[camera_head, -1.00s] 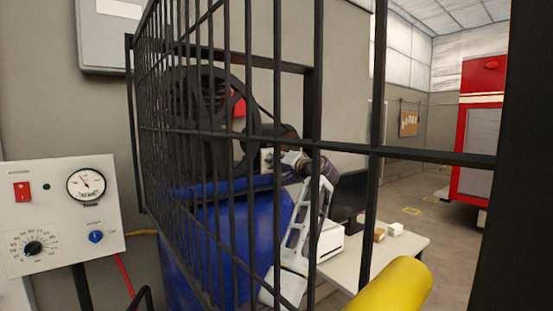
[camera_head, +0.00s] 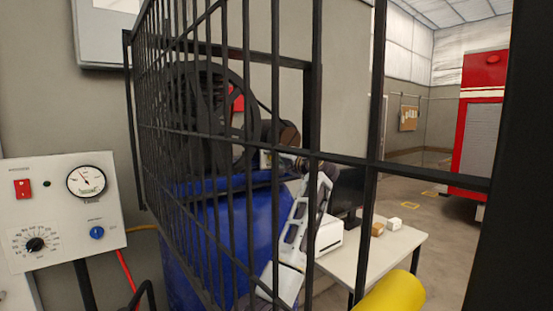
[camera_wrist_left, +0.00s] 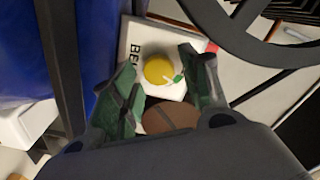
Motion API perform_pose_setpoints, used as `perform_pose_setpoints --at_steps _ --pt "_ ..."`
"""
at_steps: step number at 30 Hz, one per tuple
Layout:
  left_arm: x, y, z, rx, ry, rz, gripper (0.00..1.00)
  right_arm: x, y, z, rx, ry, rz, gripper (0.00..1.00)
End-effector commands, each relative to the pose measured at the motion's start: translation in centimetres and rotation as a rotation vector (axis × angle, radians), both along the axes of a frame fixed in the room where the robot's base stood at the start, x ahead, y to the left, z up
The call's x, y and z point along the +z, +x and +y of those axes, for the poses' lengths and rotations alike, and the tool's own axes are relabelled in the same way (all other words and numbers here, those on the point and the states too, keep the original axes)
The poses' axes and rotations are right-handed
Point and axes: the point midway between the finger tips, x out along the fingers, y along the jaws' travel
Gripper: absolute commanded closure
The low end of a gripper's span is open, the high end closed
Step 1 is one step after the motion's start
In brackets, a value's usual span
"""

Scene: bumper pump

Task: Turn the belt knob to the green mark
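In the left wrist view the yellow round belt knob (camera_wrist_left: 158,70) sits on a white panel (camera_wrist_left: 140,38) with partly hidden black lettering that starts "BE". A small green mark (camera_wrist_left: 179,78) lies at the knob's lower right, with a short whitish line beside it. My left gripper (camera_wrist_left: 159,68) is open, its two greenish fingers on either side of the knob; I cannot tell whether they touch it. In the head view, my pale arm link rises behind the black bars and the gripper is hard to make out. My right gripper is not in view.
A black barred cage (camera_head: 317,100) fills the middle of the head view, with a blue tank (camera_head: 240,240) and dark spoked wheel (camera_head: 205,115) behind it. A control panel (camera_head: 62,205) stands left. A white table (camera_head: 395,245) and yellow cylinder (camera_head: 392,292) are right.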

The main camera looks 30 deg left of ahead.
Motion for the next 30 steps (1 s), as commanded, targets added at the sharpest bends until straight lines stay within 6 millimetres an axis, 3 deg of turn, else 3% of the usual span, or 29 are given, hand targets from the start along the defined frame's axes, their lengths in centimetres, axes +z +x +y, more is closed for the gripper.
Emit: perform_pose_setpoints --at_steps 16,30 --pt "-0.1 -0.3 -0.8 0.000 -0.001 0.001 0.49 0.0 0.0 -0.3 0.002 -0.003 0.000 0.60" --pt "-0.1 -2.6 -6.4 -0.001 -0.002 0.001 0.49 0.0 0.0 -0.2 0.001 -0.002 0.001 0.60"
